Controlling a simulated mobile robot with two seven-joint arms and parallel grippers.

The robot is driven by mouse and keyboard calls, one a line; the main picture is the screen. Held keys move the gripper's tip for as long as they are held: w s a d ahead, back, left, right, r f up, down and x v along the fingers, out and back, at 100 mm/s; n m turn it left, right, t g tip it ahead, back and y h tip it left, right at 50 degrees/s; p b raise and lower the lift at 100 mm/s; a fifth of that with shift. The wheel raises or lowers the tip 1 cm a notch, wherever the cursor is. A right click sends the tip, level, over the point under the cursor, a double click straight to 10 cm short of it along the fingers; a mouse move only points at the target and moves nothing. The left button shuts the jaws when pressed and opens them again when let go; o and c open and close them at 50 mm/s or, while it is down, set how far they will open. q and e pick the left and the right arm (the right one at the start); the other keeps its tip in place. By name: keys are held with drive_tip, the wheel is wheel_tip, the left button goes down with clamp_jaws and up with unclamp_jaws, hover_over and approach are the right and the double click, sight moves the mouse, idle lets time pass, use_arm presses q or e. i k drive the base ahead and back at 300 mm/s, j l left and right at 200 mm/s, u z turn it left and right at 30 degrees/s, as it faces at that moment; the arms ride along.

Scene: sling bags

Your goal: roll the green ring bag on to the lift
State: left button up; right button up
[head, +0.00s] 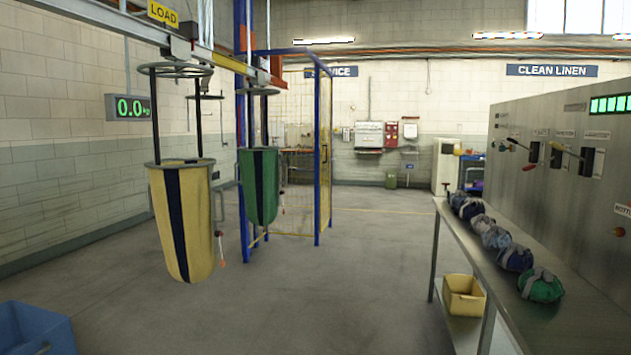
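The green ring bag (259,190), with a dark stripe, hangs upright from the overhead rail (225,62) left of centre. It hangs in front of or beside the left blue posts of a blue frame with yellow mesh (325,160), which looks like the lift. I cannot tell whether the bag is inside the frame. A yellow ring bag (170,215) with a dark stripe hangs nearer, to the left, under a dark ring (180,70). Neither of my grippers is in view.
A steel bench (465,240) with several tied bundles (513,257) runs along the right, beside a grey control panel (560,150) with levers. A yellow bin (463,296) is under it. A blue bin (35,330) is at lower left. The middle floor is clear.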

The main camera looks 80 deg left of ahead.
sight(259, 166)
drive_tip(key=u, duration=2.9)
drive_tip(key=i, duration=6.5)
drive_tip(key=l+z, duration=0.05)
drive_tip(key=l, duration=0.1)
